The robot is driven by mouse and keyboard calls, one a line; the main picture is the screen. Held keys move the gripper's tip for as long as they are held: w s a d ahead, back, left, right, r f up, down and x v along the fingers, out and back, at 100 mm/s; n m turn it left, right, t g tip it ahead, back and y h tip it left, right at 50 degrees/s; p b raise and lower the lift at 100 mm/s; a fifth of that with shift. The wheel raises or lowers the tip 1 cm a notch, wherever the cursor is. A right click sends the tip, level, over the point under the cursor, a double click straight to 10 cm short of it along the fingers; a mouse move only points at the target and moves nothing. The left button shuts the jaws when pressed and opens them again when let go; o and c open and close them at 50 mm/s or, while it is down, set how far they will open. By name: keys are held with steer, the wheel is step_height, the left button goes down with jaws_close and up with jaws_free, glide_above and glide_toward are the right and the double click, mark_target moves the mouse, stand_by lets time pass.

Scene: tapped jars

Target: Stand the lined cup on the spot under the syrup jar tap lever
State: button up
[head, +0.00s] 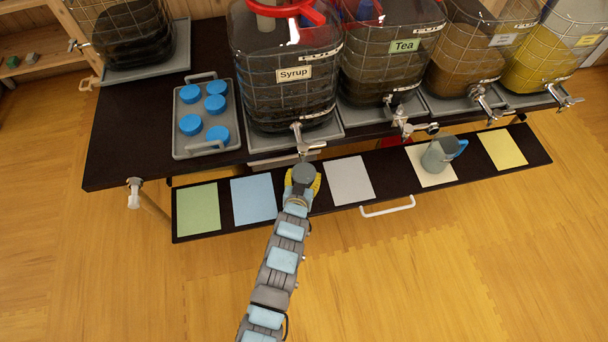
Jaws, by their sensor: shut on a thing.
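The syrup jar (285,95) is a big wire-caged jar with a label reading Syrup. Its tap (297,136) sticks out at the front, with a lever at its outer end. My gripper (303,180) is just in front of and below this tap, over the dark front shelf. Its yellow fingers are shut around a dark grey round thing (304,173), seen from above. I cannot tell if this is the lined cup or whether it touches the shelf. A grey cup with a blue handle (437,155) stands upright on the cream mat (421,180); no lines can be made out on it.
The shelf (395,188) carries green (198,208), blue (253,200), grey (349,181) and yellow (502,149) mats. A white handle (387,208) is on its front edge. The tea jar (390,75) and other tapped jars stand right. A tray (210,148) of blue lids stands left.

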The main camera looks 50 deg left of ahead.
steer(key=shift+f, duration=0.25)
stand_by(0.3)
steer(key=o, duration=1.1)
steer(key=shift+s+d, duration=0.1)
steer(key=shift+s, duration=0.05)
steer(key=p+v, duration=0.3)
steer(key=v, duration=0.4)
steer(key=shift+s+d+r+p, duration=0.15)
steer(key=shift+s+p, duration=0.1)
steer(key=shift+p, duration=0.15)
stand_by(1.1)
stand_by(0.3)
steer(key=v, duration=1.2)
